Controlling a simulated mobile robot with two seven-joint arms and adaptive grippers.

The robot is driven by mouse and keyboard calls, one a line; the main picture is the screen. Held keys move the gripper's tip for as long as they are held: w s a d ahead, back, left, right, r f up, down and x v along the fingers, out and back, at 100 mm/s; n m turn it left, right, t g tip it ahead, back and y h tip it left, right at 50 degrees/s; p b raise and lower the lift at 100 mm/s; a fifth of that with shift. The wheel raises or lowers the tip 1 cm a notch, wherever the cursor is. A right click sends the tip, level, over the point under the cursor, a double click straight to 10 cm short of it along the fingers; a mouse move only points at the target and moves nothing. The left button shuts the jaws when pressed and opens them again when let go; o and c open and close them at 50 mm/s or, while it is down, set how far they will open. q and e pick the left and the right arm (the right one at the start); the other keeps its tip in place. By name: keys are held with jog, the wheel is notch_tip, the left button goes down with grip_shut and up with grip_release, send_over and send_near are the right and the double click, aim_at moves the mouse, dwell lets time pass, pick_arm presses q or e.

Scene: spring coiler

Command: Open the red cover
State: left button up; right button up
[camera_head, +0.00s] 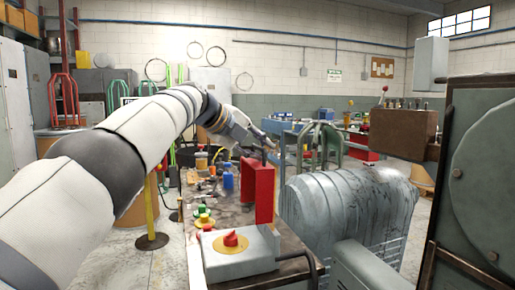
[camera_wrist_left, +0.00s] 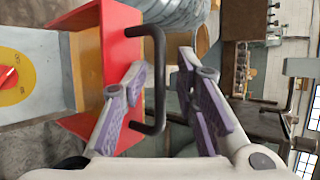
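The red cover (camera_head: 262,190) stands upright at the back of the bench's front end, behind a grey control box (camera_head: 240,256) with a red knob. In the left wrist view the red cover (camera_wrist_left: 116,24) shows close up, with an orange-yellow face beside it and a black bar handle (camera_wrist_left: 158,82). My left gripper (camera_head: 268,143) is at the top of the cover. In the left wrist view its fingers (camera_wrist_left: 160,66) are spread, with the handle between them. A clear gap shows on the right finger's side; contact on the left is unclear. My right gripper is not in view.
A large grey ribbed machine housing (camera_head: 345,212) stands close to the right of the cover. A blue bottle (camera_head: 228,177) and green and yellow buttons (camera_head: 203,214) are on the bench behind and left. A dark machine panel (camera_head: 485,180) fills the right edge.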

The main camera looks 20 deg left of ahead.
pick_arm(q)
jog(key=v, duration=1.2)
